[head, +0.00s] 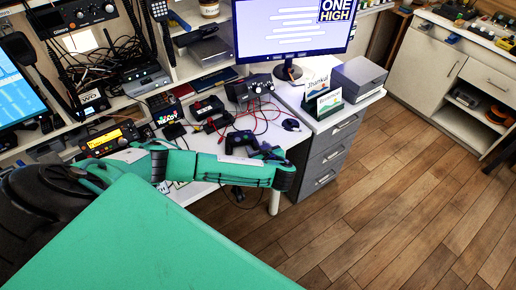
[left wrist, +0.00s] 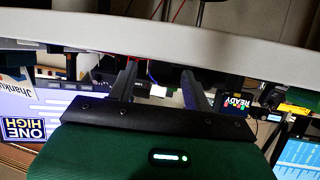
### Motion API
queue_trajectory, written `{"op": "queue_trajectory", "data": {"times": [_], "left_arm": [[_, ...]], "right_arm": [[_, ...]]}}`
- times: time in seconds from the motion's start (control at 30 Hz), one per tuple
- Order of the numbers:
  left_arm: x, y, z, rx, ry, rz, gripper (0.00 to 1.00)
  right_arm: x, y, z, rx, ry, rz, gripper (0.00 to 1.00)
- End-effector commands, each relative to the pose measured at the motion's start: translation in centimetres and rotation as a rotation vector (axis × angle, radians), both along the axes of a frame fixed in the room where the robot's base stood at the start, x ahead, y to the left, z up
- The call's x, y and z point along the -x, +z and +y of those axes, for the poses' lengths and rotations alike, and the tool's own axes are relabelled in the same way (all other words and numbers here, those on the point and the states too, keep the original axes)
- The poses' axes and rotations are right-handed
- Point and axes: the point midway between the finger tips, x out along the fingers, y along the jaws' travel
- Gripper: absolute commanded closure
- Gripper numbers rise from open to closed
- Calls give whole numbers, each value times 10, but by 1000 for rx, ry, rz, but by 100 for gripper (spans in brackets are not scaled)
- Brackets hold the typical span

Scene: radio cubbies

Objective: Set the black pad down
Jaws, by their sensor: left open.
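The black pad (head: 241,141), a dark game controller, lies on the white desk (head: 205,190) near its front edge in the head view. My left arm comes in from the left across the desk front. My left gripper (head: 271,152) is just right of the pad, partly hidden by the wrist. In the left wrist view, its two dark fingers (left wrist: 160,70) stand apart beside the desk edge. Dark shapes lie behind them; I cannot tell there which is the pad. My right gripper is not in view.
Red cables (head: 268,112), a black camera-like device (head: 250,87) and small consoles (head: 207,107) crowd the desk behind the pad. A monitor (head: 290,30) stands behind. Cards (head: 324,98) and a grey box (head: 359,78) stand on the right. Wooden floor (head: 390,190) is clear.

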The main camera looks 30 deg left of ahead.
Motion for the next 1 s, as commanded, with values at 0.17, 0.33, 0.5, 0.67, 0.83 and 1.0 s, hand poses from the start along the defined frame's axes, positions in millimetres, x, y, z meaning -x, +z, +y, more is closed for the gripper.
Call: {"op": "queue_trajectory", "data": {"times": [0.17, 0.33, 0.5, 0.67, 0.83, 1.0], "left_arm": [[12, 6, -19, 5, -4, 2, 50], [31, 21, -48, 6, -2, 2, 50], [48, 34, -73, 6, -2, 0, 50], [57, 42, -87, 3, -2, 1, 50], [60, 45, -91, 1, 0, -1, 50], [60, 44, -91, 0, -1, 3, 50]], "right_arm": [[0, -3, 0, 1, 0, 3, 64], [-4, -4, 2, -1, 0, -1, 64], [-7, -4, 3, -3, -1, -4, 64], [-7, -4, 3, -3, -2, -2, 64], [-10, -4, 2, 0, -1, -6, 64], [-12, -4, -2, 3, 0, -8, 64]]}}
